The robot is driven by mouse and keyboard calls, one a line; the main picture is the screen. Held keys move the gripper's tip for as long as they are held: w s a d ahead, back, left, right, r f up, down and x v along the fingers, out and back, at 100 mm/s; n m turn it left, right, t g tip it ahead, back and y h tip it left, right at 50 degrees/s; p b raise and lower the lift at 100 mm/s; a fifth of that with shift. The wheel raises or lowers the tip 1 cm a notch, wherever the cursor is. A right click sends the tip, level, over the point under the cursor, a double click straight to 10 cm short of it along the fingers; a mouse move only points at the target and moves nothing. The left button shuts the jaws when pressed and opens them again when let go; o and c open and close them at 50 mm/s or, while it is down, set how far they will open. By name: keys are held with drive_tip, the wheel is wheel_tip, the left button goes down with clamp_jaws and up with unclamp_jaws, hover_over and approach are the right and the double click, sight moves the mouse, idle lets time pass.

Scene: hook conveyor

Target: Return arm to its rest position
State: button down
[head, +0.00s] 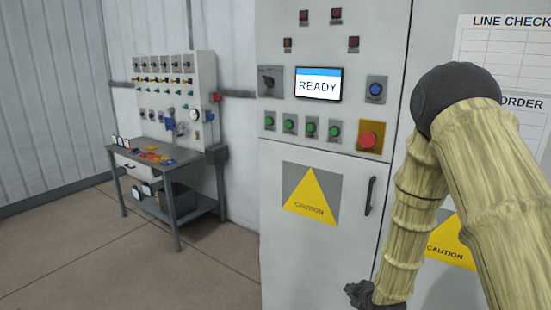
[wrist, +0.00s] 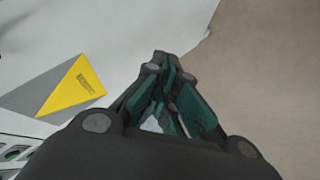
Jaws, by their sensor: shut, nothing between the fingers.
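My arm (head: 430,180) is folded at the right of the head view, in front of the control cabinet. My gripper (head: 360,294) hangs low at the bottom of the head view, close in front of the cabinet door. In the wrist view my gripper (wrist: 160,62) has its dark fingers drawn together at the tips, shut with nothing between them. Past it lie the white cabinet face and the bare floor. The gripper's lower parts are partly cut off in the head view.
The grey cabinet (head: 300,258) stands close, with a screen (head: 318,85) reading READY, a red button (head: 369,140), green buttons, a door handle (head: 370,196) and a yellow caution sign (head: 311,196). A workbench (head: 180,157) with small items stands at the left. The floor (head: 100,250) before it is clear.

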drive_tip(key=s+f+m+g, duration=0.3)
drive_tip(key=s+f+m, duration=0.1)
drive_tip(key=s+f, duration=0.75)
drive_tip(key=s+f+m+g, duration=0.2)
drive_tip(key=s+f, duration=0.1)
drive_tip(key=s, duration=0.8)
drive_tip(key=s+a+f+m+g, duration=0.1)
drive_tip(key=s+f+m+g, duration=0.1)
drive_tip(key=s, duration=0.9)
drive_tip(key=s+f+m+g, duration=0.3)
drive_tip(key=s+f, duration=0.3)
drive_tip(key=s, duration=0.5)
drive_tip(key=shift+a+f+m+h, duration=0.15)
drive_tip(key=shift+a+m+h, duration=0.1)
drive_tip(key=shift+m+h, duration=0.25)
